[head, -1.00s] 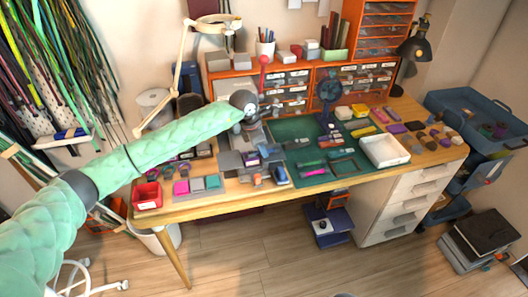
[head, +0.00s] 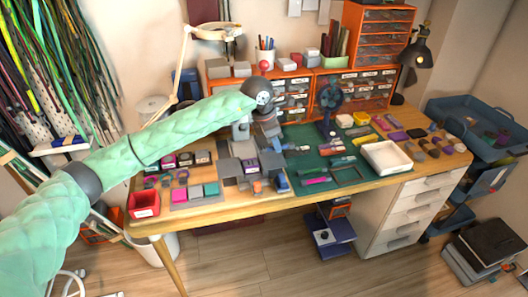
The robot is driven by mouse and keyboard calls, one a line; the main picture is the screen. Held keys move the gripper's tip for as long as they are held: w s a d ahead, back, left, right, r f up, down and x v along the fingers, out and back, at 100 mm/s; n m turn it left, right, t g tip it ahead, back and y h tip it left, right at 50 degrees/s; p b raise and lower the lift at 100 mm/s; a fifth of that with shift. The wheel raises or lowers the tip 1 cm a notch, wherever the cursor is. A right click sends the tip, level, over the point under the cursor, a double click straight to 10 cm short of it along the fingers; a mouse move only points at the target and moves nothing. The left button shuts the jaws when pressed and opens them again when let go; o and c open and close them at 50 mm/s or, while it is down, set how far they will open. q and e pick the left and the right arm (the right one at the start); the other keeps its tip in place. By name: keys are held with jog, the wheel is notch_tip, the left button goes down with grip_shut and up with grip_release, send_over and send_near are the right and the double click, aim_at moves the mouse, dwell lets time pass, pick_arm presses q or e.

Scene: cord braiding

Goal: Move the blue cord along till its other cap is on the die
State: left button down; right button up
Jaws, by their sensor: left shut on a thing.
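My left gripper (head: 274,140) hangs from the dark wrist at the end of the mint-sleeved arm. It is over the back middle of the workbench, by the left edge of the green mat. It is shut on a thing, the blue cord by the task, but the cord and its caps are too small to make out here. Grey metal blocks and plates (head: 231,168) stand just below and left of the gripper. I cannot pick out the die among them. My right gripper is not in view.
The green mat (head: 305,160) carries small tools and a dark fan (head: 329,97). A white tray (head: 386,157) is at right and a red bin (head: 144,204) at front left. Orange drawer units (head: 352,88) line the back. A lamp (head: 416,52) stands at back right.

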pick_arm(q)
jog(key=s+d+r+b, duration=0.2)
jog(key=s+d+r, duration=0.15)
jog(key=d, duration=0.25)
jog(key=w+a+b, duration=0.3)
jog(key=a+b, duration=0.2)
jog(key=a, duration=1.3)
jog(key=shift+r, duration=0.3)
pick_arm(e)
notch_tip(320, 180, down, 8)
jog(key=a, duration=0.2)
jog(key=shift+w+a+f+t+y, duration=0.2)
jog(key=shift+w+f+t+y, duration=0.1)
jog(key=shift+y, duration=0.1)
pick_arm(q)
jog(key=shift+w+a+b, duration=0.3)
jog(key=shift+a+b, duration=0.2)
jog(key=shift+a, duration=0.1)
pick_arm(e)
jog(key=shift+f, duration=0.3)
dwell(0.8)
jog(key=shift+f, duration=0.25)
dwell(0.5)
pick_arm(q)
jog(key=c, duration=1.3)
grip_release()
jog(key=shift+c, duration=0.2)
